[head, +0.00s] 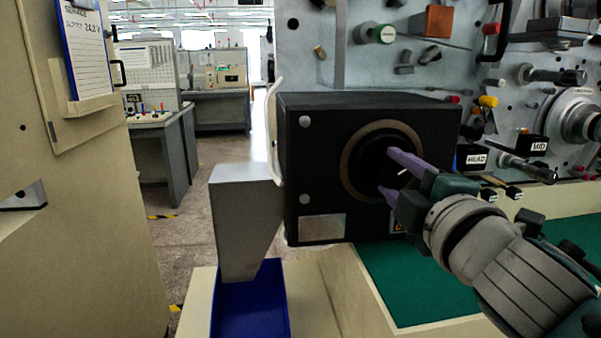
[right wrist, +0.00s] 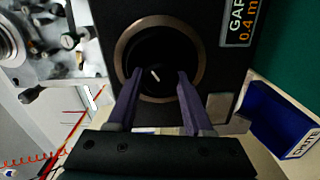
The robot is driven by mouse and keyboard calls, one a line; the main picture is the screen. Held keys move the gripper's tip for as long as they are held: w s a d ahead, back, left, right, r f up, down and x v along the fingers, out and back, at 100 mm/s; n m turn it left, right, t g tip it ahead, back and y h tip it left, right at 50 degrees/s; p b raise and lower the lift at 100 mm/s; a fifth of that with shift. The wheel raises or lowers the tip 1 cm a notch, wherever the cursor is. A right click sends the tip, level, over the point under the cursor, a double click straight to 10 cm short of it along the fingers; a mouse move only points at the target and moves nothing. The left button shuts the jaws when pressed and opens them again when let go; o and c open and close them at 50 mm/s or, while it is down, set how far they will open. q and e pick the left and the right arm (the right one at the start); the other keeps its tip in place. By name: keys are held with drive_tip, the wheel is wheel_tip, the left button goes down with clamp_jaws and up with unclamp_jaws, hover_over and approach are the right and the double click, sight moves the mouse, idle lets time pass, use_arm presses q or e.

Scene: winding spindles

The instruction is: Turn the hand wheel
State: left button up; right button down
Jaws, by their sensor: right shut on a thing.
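The hand wheel (head: 374,168) is a dark round knob inside a bronze ring on the front of a black box (head: 325,120). In the right wrist view the wheel (right wrist: 155,85) carries a short pale mark, tilted a little off upright. My right gripper (head: 387,172) reaches in from the right, with its two purple fingers at the wheel, one above the other in the head view. In the right wrist view the right gripper (right wrist: 160,75) has its fingers on either side of the wheel, shut on it. My left gripper is not in view.
A grey metal chute (head: 245,215) stands left of the box, over a blue tray (head: 250,305). A green mat (head: 430,290) lies below my right arm. A panel with tools and fittings (head: 420,55) rises behind. A beige cabinet wall (head: 80,200) stands at left.

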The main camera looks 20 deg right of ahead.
drive_tip(key=m, duration=0.5)
drive_tip(key=shift+r+m+p, duration=0.15)
drive_tip(key=shift+m+p, duration=0.45)
drive_tip(key=shift+m, duration=1.1)
drive_tip(key=shift+m, duration=0.4)
drive_tip(key=shift+c, duration=1.5)
unclamp_jaws()
drive_tip(key=b+v, duration=0.1)
drive_tip(key=v, duration=0.9)
